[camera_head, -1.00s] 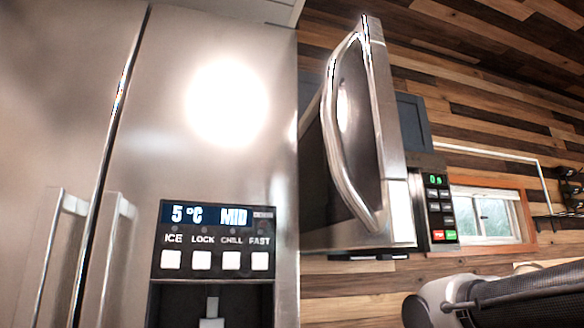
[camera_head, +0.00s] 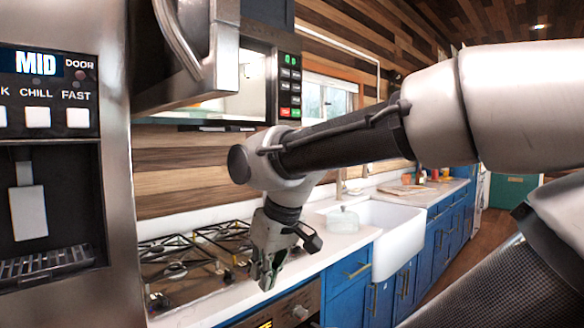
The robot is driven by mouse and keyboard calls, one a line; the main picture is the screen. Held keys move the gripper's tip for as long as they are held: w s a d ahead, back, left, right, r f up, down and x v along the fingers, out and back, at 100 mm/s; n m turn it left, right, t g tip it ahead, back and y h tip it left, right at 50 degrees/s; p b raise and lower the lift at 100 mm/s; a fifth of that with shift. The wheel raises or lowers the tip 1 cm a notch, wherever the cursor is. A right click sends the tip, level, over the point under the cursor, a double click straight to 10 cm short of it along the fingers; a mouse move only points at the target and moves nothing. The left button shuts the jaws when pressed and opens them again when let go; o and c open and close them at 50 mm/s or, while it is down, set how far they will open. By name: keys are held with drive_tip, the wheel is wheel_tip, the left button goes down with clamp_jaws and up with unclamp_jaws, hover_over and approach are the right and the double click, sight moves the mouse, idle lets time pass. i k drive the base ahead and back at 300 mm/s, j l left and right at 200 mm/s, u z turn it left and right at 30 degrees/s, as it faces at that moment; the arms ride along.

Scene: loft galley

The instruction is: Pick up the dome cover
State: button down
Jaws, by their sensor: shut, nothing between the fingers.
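A pale, whitish dome cover (camera_head: 343,220) with a small knob on top sits on the white counter (camera_head: 309,240), between the stove and the sink. My gripper (camera_head: 264,278) hangs from my arm, pointing down near the front edge of the stove. It is shut and empty. It is to the left of the dome cover and nearer to the camera, clearly apart from it. The dome cover is seen in full but small.
A gas stove (camera_head: 185,268) is at left, under a microwave (camera_head: 260,85) with its door open. A refrigerator (camera_head: 60,200) stands at far left. A white sink (camera_head: 390,235) is right of the dome. Several small items stand farther along the counter.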

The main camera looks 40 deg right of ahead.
sight(342, 221)
drive_tip(key=z, duration=1.65)
